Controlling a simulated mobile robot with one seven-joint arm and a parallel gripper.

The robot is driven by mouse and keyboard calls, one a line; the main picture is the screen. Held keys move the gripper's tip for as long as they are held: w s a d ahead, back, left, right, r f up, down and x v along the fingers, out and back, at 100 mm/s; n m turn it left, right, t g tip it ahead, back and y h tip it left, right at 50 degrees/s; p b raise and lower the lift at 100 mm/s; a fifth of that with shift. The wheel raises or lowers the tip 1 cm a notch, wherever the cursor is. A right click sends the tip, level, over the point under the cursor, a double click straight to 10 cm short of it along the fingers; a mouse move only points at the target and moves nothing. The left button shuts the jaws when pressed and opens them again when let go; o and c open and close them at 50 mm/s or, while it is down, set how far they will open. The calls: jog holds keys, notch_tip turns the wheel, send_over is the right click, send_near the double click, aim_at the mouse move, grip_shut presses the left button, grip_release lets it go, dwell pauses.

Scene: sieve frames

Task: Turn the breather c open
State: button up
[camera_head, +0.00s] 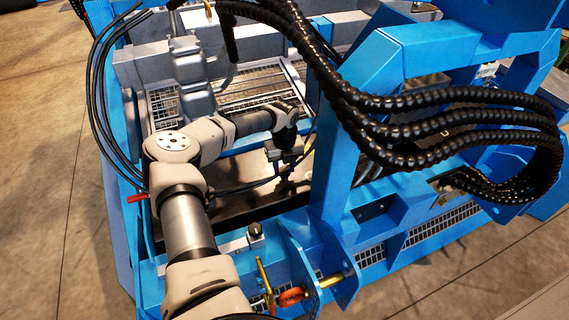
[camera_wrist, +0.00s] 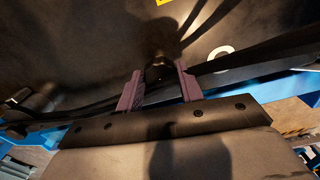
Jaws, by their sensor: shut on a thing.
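In the wrist view, breather c (camera_wrist: 159,71) is a small dark, rounded fitting on a dark panel (camera_wrist: 90,50). In the head view, my gripper (camera_head: 284,172) reaches down inside the blue machine frame; the fitting cannot be made out there.
A dark cable (camera_wrist: 260,48) crosses close behind the fingers in the wrist view. In the head view, thick black ribbed hoses (camera_head: 440,105) arch over the blue frame (camera_head: 345,150) right of my arm. A metal grating (camera_head: 250,88) lies behind my gripper.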

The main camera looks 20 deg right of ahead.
aim_at(284, 170)
jog(key=shift+n+p, duration=0.9)
jog(key=shift+n, duration=1.1)
jog(key=o, duration=1)
jog(key=shift+r, duration=0.15)
notch_tip(284, 170, up, 14)
jog(key=shift+f+b, duration=0.2)
jog(key=shift+b, duration=0.25)
